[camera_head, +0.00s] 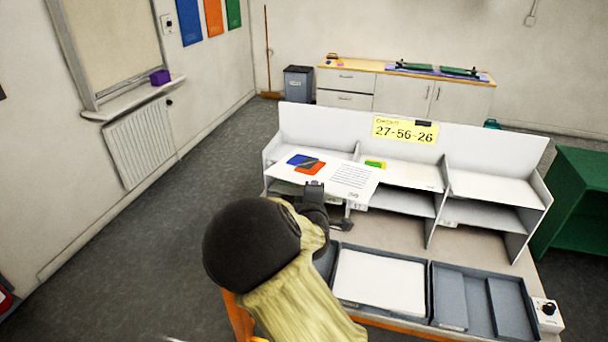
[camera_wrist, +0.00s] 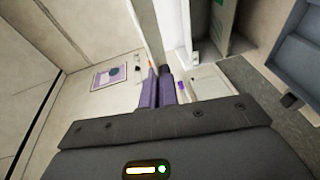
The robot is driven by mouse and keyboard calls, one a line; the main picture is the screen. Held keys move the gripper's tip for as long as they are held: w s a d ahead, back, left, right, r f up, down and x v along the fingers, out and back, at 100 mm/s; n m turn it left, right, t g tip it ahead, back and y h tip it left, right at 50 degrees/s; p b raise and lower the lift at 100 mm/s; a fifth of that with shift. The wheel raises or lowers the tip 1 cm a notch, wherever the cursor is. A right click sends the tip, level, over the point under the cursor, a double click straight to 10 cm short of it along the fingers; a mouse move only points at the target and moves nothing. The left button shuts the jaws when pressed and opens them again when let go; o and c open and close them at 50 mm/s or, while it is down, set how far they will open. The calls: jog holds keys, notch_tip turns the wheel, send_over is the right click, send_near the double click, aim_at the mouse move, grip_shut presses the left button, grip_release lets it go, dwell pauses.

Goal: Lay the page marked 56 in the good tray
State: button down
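In the wrist view my fingers (camera_wrist: 157,92) look close together; I cannot make out the page there. Two blue-grey trays stand at the table front: the left tray (camera_head: 336,288) has a white sheet in it, the right tray (camera_head: 485,296) looks empty. No label shows which is good.
A white sorter (camera_head: 493,150) with several bays stands behind the trays; sheets lie in its middle and right bays. A yellow card (camera_head: 404,131) on it reads 27-56-26. A small dial box (camera_head: 547,314) is right of the trays. A green shelf (camera_head: 578,205) stands at right.

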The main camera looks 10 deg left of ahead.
jog(key=s+d+f, duration=0.5)
jog(key=d+f, duration=0.6)
jog(key=f, duration=0.2)
jog(key=s+d+f+m+h, duration=0.1)
jog(key=s+d+f, duration=0.4)
jog(key=d+f, duration=0.7)
jog(key=shift+s+d+f, duration=0.15)
jog(key=shift+s+f, duration=0.05)
jog(key=shift+f, duration=0.2)
